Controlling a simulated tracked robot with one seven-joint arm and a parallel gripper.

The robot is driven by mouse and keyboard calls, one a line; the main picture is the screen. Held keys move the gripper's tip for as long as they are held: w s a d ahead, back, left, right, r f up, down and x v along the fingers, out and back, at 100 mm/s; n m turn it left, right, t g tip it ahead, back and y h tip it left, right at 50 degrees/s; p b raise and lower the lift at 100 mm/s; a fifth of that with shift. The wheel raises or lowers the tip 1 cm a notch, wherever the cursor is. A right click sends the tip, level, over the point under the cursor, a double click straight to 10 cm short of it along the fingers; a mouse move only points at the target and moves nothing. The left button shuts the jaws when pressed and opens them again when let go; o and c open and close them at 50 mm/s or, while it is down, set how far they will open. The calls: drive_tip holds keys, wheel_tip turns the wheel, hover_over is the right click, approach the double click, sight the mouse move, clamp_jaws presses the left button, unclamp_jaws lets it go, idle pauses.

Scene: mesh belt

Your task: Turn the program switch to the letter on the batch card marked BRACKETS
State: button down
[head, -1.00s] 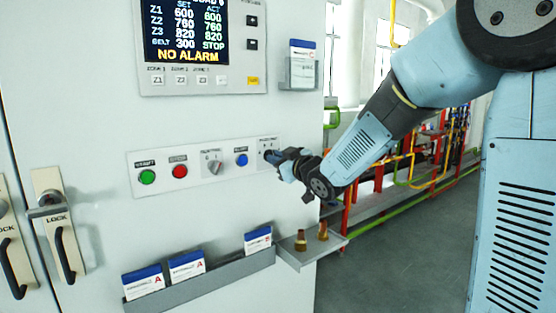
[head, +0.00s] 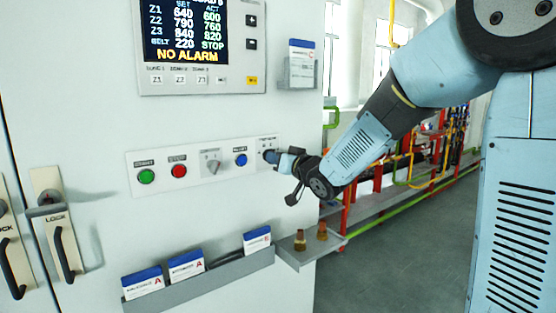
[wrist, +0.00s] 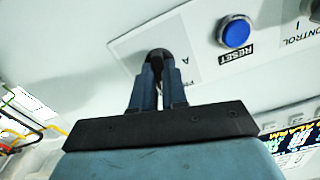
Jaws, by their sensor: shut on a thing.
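The program switch is a dark knob (wrist: 156,54) at the right end of the button panel (head: 130,178); in the wrist view a letter A shows beside it. My gripper (wrist: 158,78) is shut on this knob, and its fingers hide much of it. In the head view my gripper (head: 280,158) meets the panel there. Card names are too small to read surely.
A display (head: 186,32) reads NO ALARM. Another card (head: 301,62) sits in an upper holder. Green (head: 147,176), red (head: 180,171) and blue (head: 241,160) buttons and a grey selector (head: 211,162) are left of my gripper. A small shelf (head: 305,258) with brass parts is below.

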drive_tip(key=shift+w+d+r+m, duration=0.1)
drive_tip(key=shift+d+r+m, duration=0.05)
drive_tip(key=shift+m, duration=0.45)
drive_tip(key=c, duration=1.5)
unclamp_jaws()
drive_tip(key=o, duration=0.3)
drive_tip(key=shift+o, duration=0.2)
drive_tip(key=v, duration=1.3)
drive_tip(key=shift+s+d, duration=0.25)
drive_tip(key=shift+s, duration=0.05)
